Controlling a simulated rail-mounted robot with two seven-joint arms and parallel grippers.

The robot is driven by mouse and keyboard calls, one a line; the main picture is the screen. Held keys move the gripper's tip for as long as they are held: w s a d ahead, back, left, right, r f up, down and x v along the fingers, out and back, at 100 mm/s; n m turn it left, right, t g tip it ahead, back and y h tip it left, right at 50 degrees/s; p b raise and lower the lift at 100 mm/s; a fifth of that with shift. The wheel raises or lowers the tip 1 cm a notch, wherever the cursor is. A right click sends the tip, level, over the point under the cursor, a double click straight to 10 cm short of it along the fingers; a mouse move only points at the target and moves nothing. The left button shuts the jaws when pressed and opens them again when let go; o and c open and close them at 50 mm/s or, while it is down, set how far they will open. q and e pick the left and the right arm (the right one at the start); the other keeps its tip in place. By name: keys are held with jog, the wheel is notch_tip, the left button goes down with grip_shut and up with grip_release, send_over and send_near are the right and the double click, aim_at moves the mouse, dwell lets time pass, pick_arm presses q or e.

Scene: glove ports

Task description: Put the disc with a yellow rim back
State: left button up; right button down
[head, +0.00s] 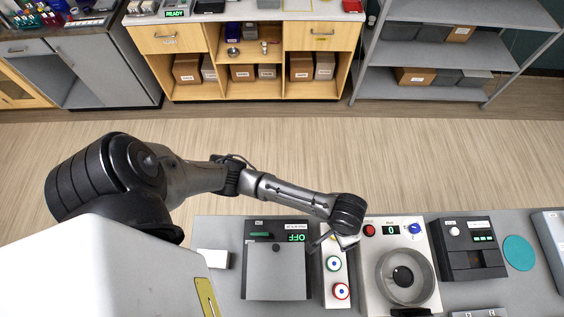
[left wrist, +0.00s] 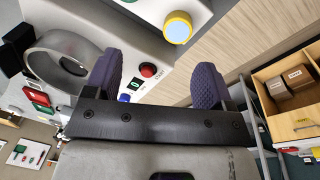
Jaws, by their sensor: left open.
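The disc with a yellow rim (left wrist: 178,28) shows at the top of the left wrist view, at the end of a white panel. It has a pale face. My left gripper (head: 332,240) is above that far end. In the left wrist view its fingers (left wrist: 156,82) are wide apart with nothing between them. My right gripper is not in view.
A device with a round metal bowl (head: 405,276) stands right of the panel. A dark grey box with an OFF display (head: 277,270) stands left of it. Farther right are a dark device (head: 470,250) and a teal round piece (head: 519,252). Wooden cabinets (head: 245,60) stand across the floor.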

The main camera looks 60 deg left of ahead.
pick_arm(q)
jog(key=s+a+r+t, duration=0.1)
jog(key=s+a, duration=0.4)
jog(key=s, duration=0.3)
jog(key=s+a+r+m+t+y, duration=0.1)
jog(key=s+a+t, duration=0.1)
jog(key=s+a, duration=0.4)
jog(key=shift+s+a+r, duration=0.25)
jog(key=shift+s+r, duration=0.1)
jog(key=shift+s, duration=0.7)
notch_tip(320, 180, up, 3)
jog(key=p, duration=0.3)
jog(key=shift+r, duration=0.2)
